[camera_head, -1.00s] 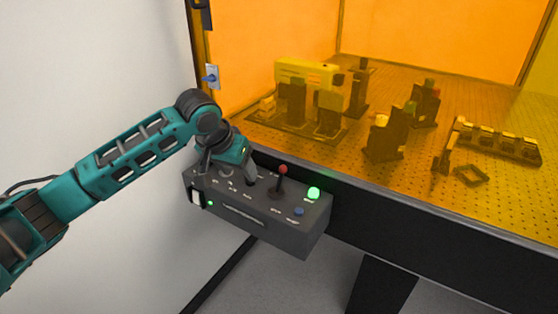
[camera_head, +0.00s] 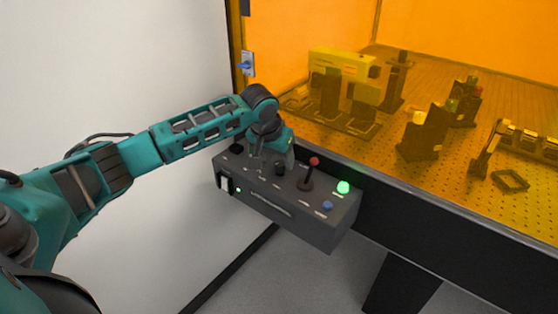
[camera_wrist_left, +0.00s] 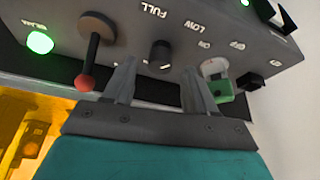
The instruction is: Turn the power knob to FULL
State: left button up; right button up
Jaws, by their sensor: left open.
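The power knob is a black round knob on the sloped top of a dark grey control box (camera_head: 290,215). It shows in the head view (camera_head: 280,170) and in the left wrist view (camera_wrist_left: 160,55), beside the printed word FULL and near LOW. My left gripper (camera_head: 270,163) is over the panel, close to the knob. In the left wrist view my left gripper (camera_wrist_left: 160,68) is open, its fingertips spread on either side of the knob with nothing held. I cannot tell whether a finger touches it. The pointer direction is unclear. My right gripper is not in view.
A red-tipped lever (camera_head: 312,164), a lit green button (camera_head: 343,187) and a blue button (camera_head: 327,206) are right of the knob. A green-tagged part (camera_wrist_left: 220,88) and another black knob (camera_head: 237,148) are on the other side. An amber enclosure (camera_head: 440,30) stands behind.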

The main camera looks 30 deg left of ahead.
pick_arm(q)
jog(key=shift+x, duration=0.9)
jog(key=c, duration=1)
jog(key=shift+c, duration=0.2)
